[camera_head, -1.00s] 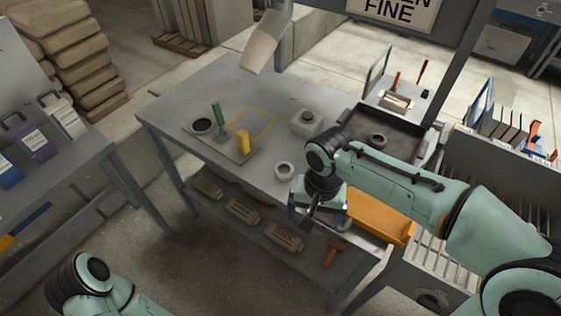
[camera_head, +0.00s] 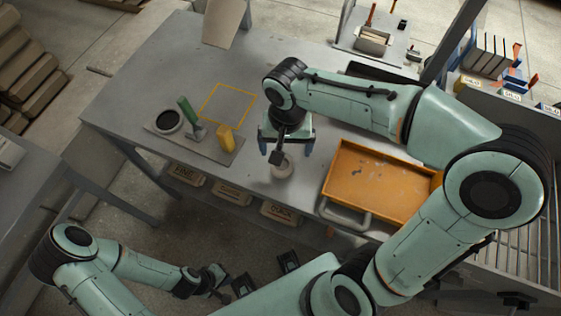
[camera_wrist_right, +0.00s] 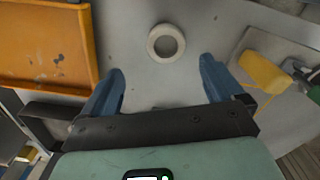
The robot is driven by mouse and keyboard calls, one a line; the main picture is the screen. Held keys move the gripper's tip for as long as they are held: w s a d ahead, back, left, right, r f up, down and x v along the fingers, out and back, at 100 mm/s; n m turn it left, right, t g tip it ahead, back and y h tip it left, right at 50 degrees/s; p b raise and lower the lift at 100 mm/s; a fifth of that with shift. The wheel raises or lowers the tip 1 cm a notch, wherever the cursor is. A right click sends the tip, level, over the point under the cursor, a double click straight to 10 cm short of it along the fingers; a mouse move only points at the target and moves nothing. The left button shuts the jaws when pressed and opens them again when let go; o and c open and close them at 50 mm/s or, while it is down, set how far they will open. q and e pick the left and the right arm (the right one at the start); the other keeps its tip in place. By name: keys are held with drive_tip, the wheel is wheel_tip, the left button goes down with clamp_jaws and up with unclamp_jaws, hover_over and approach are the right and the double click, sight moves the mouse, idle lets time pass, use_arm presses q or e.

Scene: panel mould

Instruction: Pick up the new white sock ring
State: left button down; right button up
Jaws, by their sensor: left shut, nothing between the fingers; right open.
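The white sock ring (camera_head: 283,168) lies on the grey table near its front edge, partly hidden by my right gripper in the head view. In the right wrist view the ring (camera_wrist_right: 153,43) lies flat, beyond and between the two blue fingertips. My right gripper (camera_head: 286,150) is open and empty above the table, just behind the ring in the head view. It also shows in the right wrist view (camera_wrist_right: 163,68), apart from the ring. My left gripper (camera_head: 218,293) is low in front of the table, shut and empty, small and dark in the picture.
An orange tray (camera_head: 350,205) is right of the ring. A board (camera_head: 222,160) with a yellow block (camera_head: 226,137), green-handled tool (camera_head: 188,110) and dark round dish (camera_head: 168,121) is left. A yellow outline (camera_head: 213,88) marks bare table. Labelled packages (camera_head: 233,193) lie on the lower shelf.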

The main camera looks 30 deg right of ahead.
sight(282, 166)
drive_tip(key=f, duration=0.5)
drive_tip(key=w+f, duration=0.1)
drive_tip(key=f, duration=0.2)
drive_tip(key=shift+a+f, duration=0.2)
drive_tip(key=shift+a, duration=0.05)
drive_tip(key=c, duration=1.1)
